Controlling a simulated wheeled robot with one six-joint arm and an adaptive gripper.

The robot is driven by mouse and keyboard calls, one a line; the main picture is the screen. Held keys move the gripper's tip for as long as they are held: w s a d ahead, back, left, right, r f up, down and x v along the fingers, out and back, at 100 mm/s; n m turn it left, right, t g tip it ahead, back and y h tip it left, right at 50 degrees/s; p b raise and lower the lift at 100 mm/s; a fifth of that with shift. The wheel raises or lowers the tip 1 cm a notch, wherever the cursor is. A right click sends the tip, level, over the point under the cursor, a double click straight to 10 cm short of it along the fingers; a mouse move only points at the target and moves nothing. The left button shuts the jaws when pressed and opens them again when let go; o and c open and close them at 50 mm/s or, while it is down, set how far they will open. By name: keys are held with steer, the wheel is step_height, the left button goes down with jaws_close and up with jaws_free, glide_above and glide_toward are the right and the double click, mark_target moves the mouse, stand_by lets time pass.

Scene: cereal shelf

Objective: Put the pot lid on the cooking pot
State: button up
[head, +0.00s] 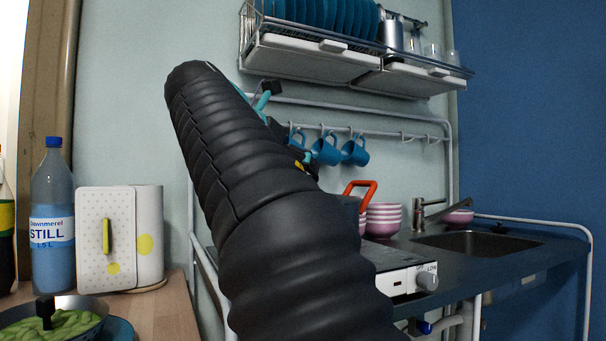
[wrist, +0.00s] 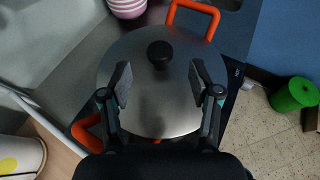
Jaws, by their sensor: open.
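The pot lid (wrist: 150,112) is a round grey metal disc with a black knob (wrist: 160,52). In the wrist view it lies over the cooking pot, covering its opening; whether it is fully seated is hard to tell. The pot shows mainly by its orange handles (wrist: 194,10), sticking out on opposite sides. In the head view one orange handle (head: 361,186) shows beside my arm, which hides most of the pot and the lid. My gripper (wrist: 161,85) is open and empty above the lid, its fingers apart, with the knob just beyond the fingertips.
Pink striped bowls (head: 384,220) stand behind the pot, near the sink (head: 478,243). Blue mugs (head: 326,149) hang on a rail below a dish rack (head: 310,58). A water bottle (head: 52,215) stands at left. A green cylinder (wrist: 293,95) is on the floor.

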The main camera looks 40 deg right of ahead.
steer(key=v, duration=0.7)
steer(key=shift+a+r, duration=0.2)
steer(key=shift+a, duration=0.15)
